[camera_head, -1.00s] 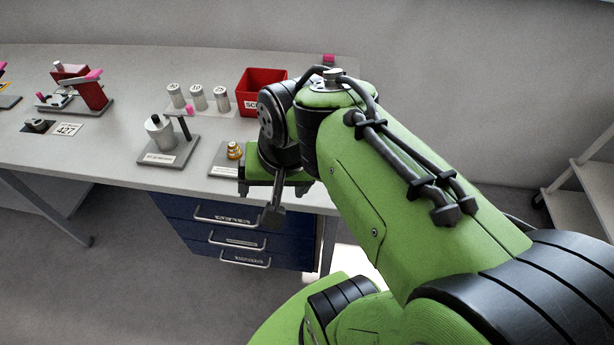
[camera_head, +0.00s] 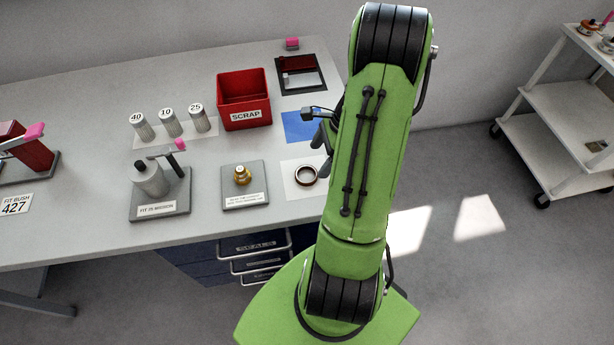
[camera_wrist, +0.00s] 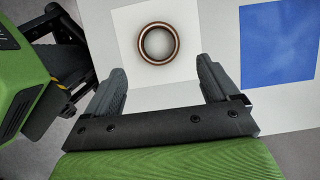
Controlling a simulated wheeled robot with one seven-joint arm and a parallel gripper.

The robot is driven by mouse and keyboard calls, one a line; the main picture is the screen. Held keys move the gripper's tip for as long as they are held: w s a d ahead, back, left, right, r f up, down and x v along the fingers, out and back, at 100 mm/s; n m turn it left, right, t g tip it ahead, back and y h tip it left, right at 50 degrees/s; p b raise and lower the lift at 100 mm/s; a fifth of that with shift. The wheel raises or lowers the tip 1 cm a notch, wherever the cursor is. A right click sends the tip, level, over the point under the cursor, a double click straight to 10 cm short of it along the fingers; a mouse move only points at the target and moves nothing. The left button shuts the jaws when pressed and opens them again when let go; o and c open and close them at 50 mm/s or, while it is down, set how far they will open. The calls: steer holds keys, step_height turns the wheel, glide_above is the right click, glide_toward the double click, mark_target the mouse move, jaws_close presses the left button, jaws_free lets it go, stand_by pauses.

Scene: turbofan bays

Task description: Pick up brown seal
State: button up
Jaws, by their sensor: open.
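The brown seal (camera_head: 306,175) is a ring lying flat on a white square sheet near the bench's front edge, at the right end. In the wrist view the brown seal (camera_wrist: 175,36) shows as a brown ring with a dark inner edge, beyond the fingertips and between their lines. My gripper (camera_wrist: 160,78) is open and empty, its two fingers spread apart and not touching the ring. In the head view my arm hides most of the gripper, which is above the right end of the bench.
A blue square (camera_head: 302,126) lies behind the white sheet. A red SCRAP bin (camera_head: 244,85), several numbered grey cylinders (camera_head: 170,123) and a plate with a brass fitting (camera_head: 243,198) stand to the left. A white shelf cart (camera_head: 560,135) is at the right.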

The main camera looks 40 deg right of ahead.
mark_target(305, 177)
steer(key=x, duration=0.4)
steer(key=b+x, duration=0.1)
steer(key=x, duration=0.1)
steer(key=shift+w+a+f, duration=0.1)
steer(key=shift+w+a, duration=0.1)
steer(key=shift+a, duration=0.15)
steer(key=c, duration=1.1)
